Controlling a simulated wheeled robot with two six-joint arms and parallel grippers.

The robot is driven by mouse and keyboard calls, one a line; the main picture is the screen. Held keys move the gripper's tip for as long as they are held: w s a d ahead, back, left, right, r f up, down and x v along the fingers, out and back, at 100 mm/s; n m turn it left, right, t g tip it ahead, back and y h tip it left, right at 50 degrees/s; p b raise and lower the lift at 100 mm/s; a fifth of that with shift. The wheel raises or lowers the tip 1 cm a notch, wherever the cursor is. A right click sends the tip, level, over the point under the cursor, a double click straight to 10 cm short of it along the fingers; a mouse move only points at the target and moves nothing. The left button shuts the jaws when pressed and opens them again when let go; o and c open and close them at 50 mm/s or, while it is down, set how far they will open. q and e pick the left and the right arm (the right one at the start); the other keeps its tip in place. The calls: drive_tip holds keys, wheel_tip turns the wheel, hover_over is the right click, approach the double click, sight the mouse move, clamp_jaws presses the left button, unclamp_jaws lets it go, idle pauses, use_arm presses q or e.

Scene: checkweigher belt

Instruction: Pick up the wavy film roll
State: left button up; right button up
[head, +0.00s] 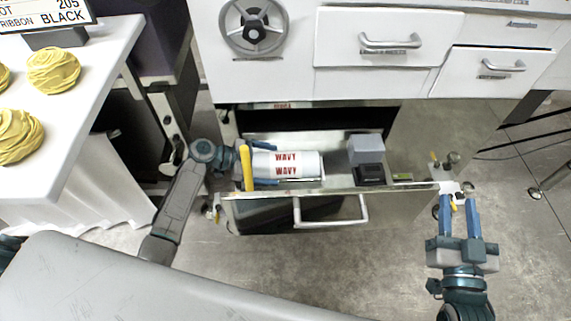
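The wavy film roll (300,171) is white with red "WAVY" lettering. It lies on its side in the open lower drawer (280,211), left of the middle. My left gripper (264,164) reaches into the drawer from the left. Its blue fingers lie along the far and near sides of the roll's left end. I cannot tell whether they press on it. A yellow stick-like thing (247,168) hides part of this gripper. My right gripper (459,213) is open and empty, outside the drawer at the right, with its two blue fingers apart.
A grey block (366,150) on a black base stands in the drawer, right of the roll. Closed drawers (369,77) sit above. A white table (75,110) with yellow bundles (54,71) is at the left. Floor shows right of the drawer.

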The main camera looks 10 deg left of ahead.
use_arm(q)
drive_tip(key=c, duration=1.3)
